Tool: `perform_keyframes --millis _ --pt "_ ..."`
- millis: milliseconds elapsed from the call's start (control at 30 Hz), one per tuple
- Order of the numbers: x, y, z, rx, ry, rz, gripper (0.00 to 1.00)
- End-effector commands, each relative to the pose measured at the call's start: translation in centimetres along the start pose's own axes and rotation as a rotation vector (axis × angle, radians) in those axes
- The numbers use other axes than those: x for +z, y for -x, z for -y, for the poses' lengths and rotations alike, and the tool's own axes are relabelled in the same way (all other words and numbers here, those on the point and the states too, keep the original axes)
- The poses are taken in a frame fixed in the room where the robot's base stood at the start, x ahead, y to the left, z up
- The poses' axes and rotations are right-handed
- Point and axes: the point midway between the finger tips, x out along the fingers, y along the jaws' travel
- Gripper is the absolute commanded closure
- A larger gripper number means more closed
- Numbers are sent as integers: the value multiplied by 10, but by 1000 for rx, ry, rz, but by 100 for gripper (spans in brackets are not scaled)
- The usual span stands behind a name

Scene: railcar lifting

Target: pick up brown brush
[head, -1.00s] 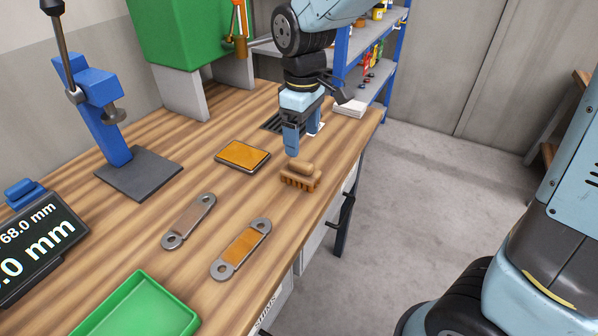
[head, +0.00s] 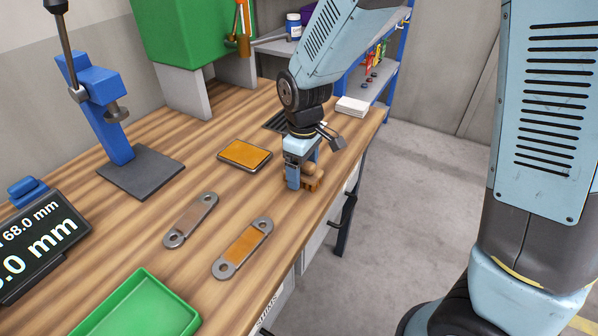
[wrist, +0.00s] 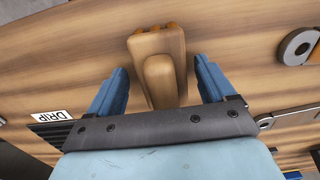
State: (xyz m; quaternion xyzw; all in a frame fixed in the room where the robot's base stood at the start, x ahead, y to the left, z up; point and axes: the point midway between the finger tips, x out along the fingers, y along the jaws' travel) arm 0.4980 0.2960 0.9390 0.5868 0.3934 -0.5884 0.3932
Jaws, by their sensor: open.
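The brown brush (head: 314,181) rests on the wooden workbench near its right edge, partly hidden by my gripper in the head view. In the wrist view the brush (wrist: 158,62) shows its block and rounded handle between my two blue fingers. My gripper (head: 301,183) is open and low over the bench, with one finger on each side of the brush. In the wrist view my gripper (wrist: 160,82) shows a gap between each finger and the handle.
An orange-topped pad (head: 244,154) lies left of the brush. Two metal links (head: 191,220) (head: 243,248) and a green tray (head: 138,308) lie nearer. A dark slotted drip grate (head: 275,122) and white stack (head: 352,106) are behind. The bench's right edge is close.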

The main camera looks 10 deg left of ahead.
Motion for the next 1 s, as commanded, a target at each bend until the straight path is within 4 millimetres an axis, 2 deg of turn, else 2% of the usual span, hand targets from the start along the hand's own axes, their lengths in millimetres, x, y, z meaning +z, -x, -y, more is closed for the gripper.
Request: perform_keyframes --millis 300,900,1000 --pt "0 -4 0 1 0 -2 18" --pt "0 -3 0 1 -1 -1 75" --pt "0 -3 -1 1 -1 -2 82"
